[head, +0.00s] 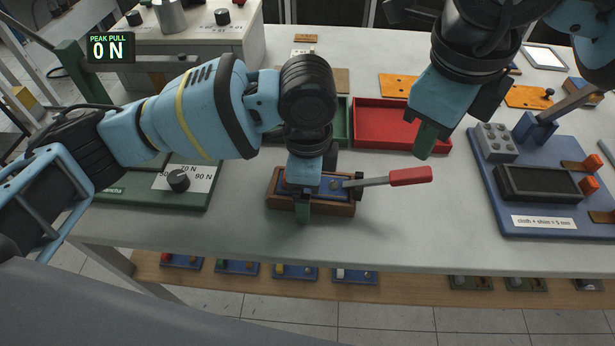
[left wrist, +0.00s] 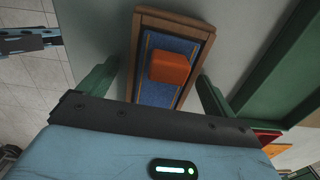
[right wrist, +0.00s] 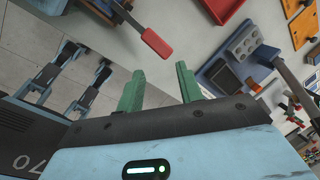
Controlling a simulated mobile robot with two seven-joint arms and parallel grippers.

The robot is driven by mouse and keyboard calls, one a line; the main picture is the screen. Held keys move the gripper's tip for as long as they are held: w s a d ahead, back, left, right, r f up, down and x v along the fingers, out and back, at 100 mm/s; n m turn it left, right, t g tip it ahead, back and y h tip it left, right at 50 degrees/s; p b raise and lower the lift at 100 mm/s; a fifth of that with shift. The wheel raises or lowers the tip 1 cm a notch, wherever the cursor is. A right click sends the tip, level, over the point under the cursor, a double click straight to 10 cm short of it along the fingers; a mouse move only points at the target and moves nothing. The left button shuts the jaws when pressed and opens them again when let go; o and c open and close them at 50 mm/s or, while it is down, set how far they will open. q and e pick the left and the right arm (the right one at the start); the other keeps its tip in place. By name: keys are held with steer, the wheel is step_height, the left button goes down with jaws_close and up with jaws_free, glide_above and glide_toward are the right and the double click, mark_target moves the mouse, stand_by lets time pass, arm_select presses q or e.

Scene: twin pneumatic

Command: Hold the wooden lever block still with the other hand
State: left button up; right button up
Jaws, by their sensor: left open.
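The wooden lever block (head: 345,208) is a wooden frame with a blue plate inside, on the grey table. Its lever ends in a red handle (head: 410,176) pointing right; the handle also shows in the right wrist view (right wrist: 157,43). My left gripper (head: 315,185) is open over the block, one finger on its near side and one on its far side. In the left wrist view the block (left wrist: 175,20) lies between the spread fingers, with gaps visible, and an orange-red piece (left wrist: 169,67) sits on it. My right gripper (right wrist: 160,82) is open and empty, above and right of the handle.
A red tray (head: 385,128) and a green tray lie behind the block. A blue board (head: 545,220) with a black pad stands at right. A green board with a dial (head: 178,180) is at left. The table in front of the handle is clear.

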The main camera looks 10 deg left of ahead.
arm_select(q)
steer(key=c, duration=1.3)
arm_select(e)
steer(key=shift+c, duration=0.3)
steer(key=c, duration=0.7)
steer(key=shift+w+a+r+m+h, duration=0.3)
steer(key=shift+w+a+r+m, duration=0.05)
steer(key=shift+m, duration=0.35)
jaws_close()
steer(key=w+a+r+m+g+h, duration=0.1)
steer(key=a+r+m+h, duration=0.2)
steer(key=m, duration=0.6)
steer(key=shift+a+r+m+g, duration=0.4)
steer(key=shift+a+r, duration=0.15)
steer(key=shift+a, duration=0.5)
